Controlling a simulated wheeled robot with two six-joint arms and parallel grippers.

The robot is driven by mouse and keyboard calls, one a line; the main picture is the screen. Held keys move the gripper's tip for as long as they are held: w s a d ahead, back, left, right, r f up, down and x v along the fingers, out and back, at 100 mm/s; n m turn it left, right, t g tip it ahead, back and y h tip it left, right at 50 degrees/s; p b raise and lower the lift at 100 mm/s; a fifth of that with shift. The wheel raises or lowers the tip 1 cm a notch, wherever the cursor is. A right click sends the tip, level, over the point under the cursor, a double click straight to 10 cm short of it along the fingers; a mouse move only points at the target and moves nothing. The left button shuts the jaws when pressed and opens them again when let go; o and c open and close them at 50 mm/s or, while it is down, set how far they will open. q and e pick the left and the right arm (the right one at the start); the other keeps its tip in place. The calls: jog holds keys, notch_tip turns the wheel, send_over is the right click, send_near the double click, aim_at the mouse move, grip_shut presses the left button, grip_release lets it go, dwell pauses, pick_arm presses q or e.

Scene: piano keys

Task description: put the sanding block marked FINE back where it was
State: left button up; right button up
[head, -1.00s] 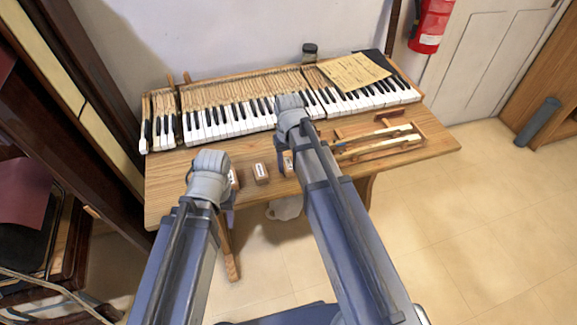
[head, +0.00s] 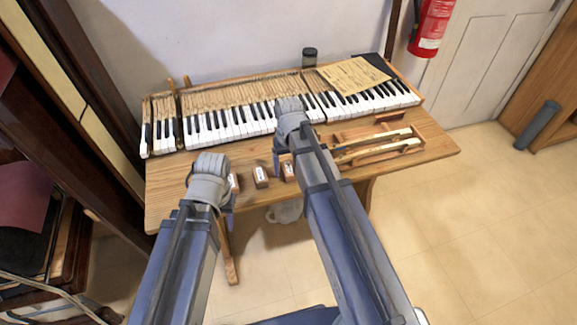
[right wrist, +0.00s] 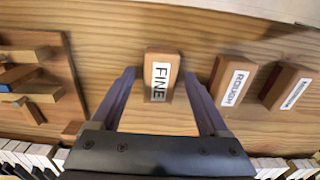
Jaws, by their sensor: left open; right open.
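The FINE sanding block (right wrist: 161,76) is a brown block with a white label, between the fingers of my right gripper (right wrist: 159,88) in the right wrist view. The gripper is open, with a gap on each side of the block. In the head view the FINE block (head: 289,171) is the rightmost of the row, partly hidden by my right arm. A third block (right wrist: 287,87) has a label too small to read surely. My left gripper (head: 229,197) is open near that third block (head: 235,183).
The piano keyboard (head: 228,122) runs along the back of the wooden table (head: 172,190). A wooden rack with sticks (head: 380,145) lies to the right, near the FINE block. A yellow paper (head: 352,76) and a dark jar (head: 309,57) are at the back.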

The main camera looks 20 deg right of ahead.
aim_at(289, 167)
notch_tip(289, 167, up, 12)
jog(key=p, duration=1.1)
jog(key=s+a+n+h, duration=0.1)
jog(key=s+a+n, duration=0.2)
jog(key=s+a, duration=0.7)
jog(key=s, duration=0.4)
jog(key=shift+s+a, duration=0.15)
jog(key=shift+a, duration=0.1)
